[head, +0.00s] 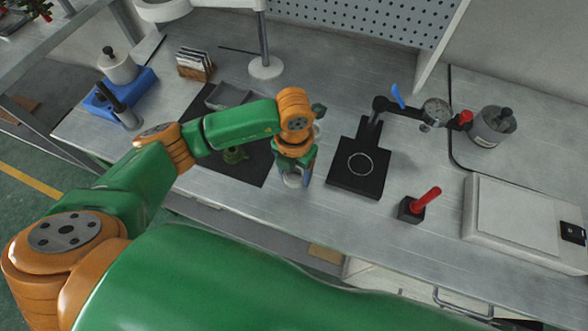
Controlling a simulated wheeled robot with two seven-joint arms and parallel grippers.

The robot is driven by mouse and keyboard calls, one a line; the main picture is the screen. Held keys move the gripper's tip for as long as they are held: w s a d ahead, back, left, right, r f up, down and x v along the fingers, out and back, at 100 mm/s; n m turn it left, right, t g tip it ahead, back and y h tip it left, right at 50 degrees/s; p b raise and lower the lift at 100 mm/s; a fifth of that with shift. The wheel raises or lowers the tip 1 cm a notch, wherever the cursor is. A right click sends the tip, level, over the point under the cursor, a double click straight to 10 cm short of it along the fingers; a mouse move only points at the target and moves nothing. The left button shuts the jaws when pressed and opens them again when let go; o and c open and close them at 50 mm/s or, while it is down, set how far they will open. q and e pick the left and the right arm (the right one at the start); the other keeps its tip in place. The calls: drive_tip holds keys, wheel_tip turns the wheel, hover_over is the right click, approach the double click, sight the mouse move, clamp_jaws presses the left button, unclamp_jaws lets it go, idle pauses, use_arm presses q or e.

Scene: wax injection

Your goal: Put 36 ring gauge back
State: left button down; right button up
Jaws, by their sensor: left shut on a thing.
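My left gripper (294,182) points down over the steel bench, between the dark mat and the black square plate. It is shut on a small pale grey thing, seen only in part between the fingers; it looks like the ring gauge (292,180), but no number is readable. The fingers and wrist hide most of it. A black square plate (342,181) with a thin pale circle (361,164) on it lies just right of the gripper, apart from it. My right gripper is not in view.
A dark mat (255,172) with a grey tray (226,97) lies left. A black block with a red handle (426,199), a grey pot (490,127) and a flat pale device (510,218) stand right. A white stand (266,67) is behind. Bare bench shows near the front edge.

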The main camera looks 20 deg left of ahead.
use_arm(q)
drive_tip(key=shift+f, duration=0.15)
drive_tip(key=shift+d+f, duration=0.1)
drive_tip(key=shift+f, duration=0.05)
drive_tip(key=shift+c, duration=0.3)
unclamp_jaws()
drive_tip(key=shift+r, duration=0.45)
wheel_tip(320, 180, up, 12)
drive_tip(key=shift+f, duration=0.2)
